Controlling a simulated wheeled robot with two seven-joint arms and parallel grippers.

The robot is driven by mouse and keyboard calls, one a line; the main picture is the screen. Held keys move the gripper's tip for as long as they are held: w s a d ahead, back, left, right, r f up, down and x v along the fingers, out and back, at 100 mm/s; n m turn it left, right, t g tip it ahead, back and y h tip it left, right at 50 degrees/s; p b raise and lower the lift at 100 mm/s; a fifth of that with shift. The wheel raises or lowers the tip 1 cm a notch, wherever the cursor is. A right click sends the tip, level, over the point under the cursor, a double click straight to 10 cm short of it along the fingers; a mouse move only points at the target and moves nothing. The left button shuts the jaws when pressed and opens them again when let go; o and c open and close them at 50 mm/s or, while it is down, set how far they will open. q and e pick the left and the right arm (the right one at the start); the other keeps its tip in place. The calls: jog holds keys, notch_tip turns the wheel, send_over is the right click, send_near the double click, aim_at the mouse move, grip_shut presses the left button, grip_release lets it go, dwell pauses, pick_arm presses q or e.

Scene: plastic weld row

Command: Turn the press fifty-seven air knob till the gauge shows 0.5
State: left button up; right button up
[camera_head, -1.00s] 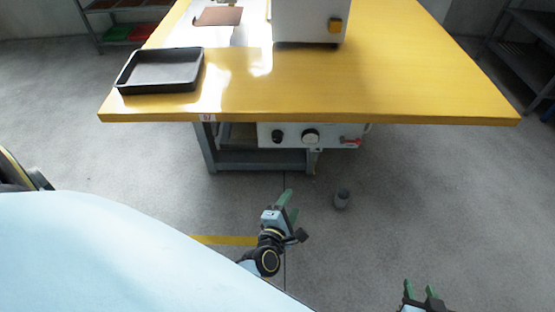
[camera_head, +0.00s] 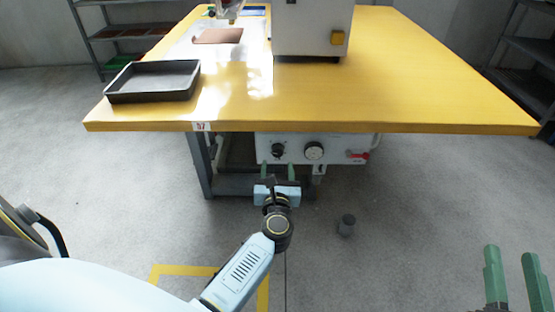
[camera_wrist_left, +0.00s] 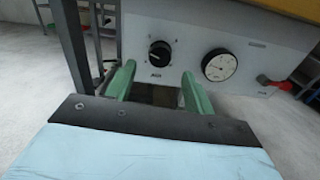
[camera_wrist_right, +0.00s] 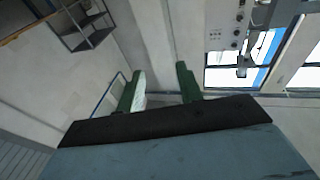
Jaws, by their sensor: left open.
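The black air knob (camera_head: 278,150) is on the white panel (camera_head: 335,150) under the yellow table marked 57. It also shows in the left wrist view (camera_wrist_left: 159,53), labelled AIR. The round white gauge (camera_head: 314,151) sits right of the knob; it also shows in the left wrist view (camera_wrist_left: 219,65), its reading too small to tell. My left gripper (camera_head: 278,172) is open and empty, its green fingers pointing at the panel just below and short of the knob. My right gripper (camera_head: 518,275) is open and empty at the lower right, away from the panel.
A red-handled valve (camera_head: 357,155) is at the panel's right end. The yellow table top (camera_head: 420,90) overhangs the panel and carries a dark tray (camera_head: 152,82) and a white machine (camera_head: 312,28).

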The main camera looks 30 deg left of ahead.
aim_at(277, 154)
pick_arm(q)
jog(key=shift+b+x, duration=0.5)
jog(key=shift+x, duration=2.15)
pick_arm(e)
jog(key=shift+s+a+r+t+y, duration=0.15)
jog(key=shift+s+r+t, duration=0.1)
jog(key=shift+r+t, duration=0.4)
jog(key=shift+s+d+r+t+y, duration=0.1)
jog(key=shift+s+r+t, duration=0.25)
jog(key=shift+r, duration=0.5)
jog(key=shift+s+a+r+t+y, duration=0.1)
jog(key=shift+s+r+t+y, duration=0.05)
jog(key=shift+r+t, duration=0.55)
pick_arm(q)
jog(key=c, duration=1)
